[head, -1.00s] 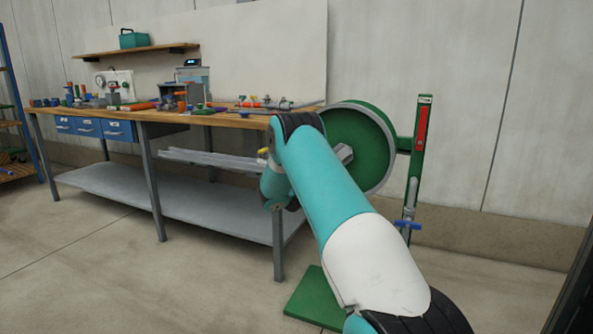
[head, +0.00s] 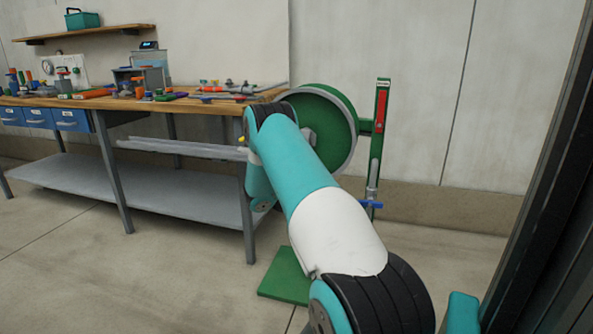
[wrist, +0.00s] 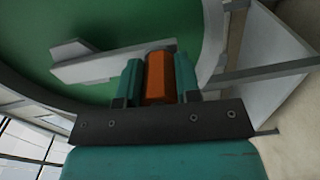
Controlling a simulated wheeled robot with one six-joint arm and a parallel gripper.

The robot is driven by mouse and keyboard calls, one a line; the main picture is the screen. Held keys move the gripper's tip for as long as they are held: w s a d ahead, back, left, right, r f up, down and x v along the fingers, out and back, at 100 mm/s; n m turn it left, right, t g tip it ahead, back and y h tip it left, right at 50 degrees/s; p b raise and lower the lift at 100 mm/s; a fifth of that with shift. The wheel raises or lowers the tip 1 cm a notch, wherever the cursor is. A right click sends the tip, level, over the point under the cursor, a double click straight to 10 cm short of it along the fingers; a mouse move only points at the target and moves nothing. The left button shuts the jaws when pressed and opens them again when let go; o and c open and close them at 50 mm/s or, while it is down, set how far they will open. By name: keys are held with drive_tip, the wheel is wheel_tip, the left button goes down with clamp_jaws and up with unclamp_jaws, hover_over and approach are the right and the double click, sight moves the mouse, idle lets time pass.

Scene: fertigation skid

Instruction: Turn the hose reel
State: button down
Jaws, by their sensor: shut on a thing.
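The hose reel (head: 335,118) is a green disc with a grey rim on a green post (head: 380,140), at the right of the workbench in the head view. In the wrist view its green face (wrist: 120,22) fills the upper left. A grey crank arm (wrist: 85,68) crosses that face and ends at an orange handle (wrist: 160,78). My gripper (wrist: 160,82) is shut on the orange handle, with a teal finger on each side. In the head view my arm hides the gripper, the handle and part of the reel.
A workbench (head: 200,106) with tools and fittings stands to the left. A blue valve handle (head: 371,204) sits low on the post. A green plate (head: 285,277) lies on the floor below. A dark frame (head: 545,190) rises close at the right edge.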

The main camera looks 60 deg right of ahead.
drive_tip(key=shift+s+d+f, duration=0.1)
drive_tip(key=shift+s, duration=0.3)
drive_tip(key=shift+s, duration=0.1)
drive_tip(key=c, duration=0.8)
unclamp_jaws()
drive_tip(key=shift+a, duration=0.4)
drive_tip(key=shift+b+v, duration=7)
drive_tip(key=shift+v, duration=1.3)
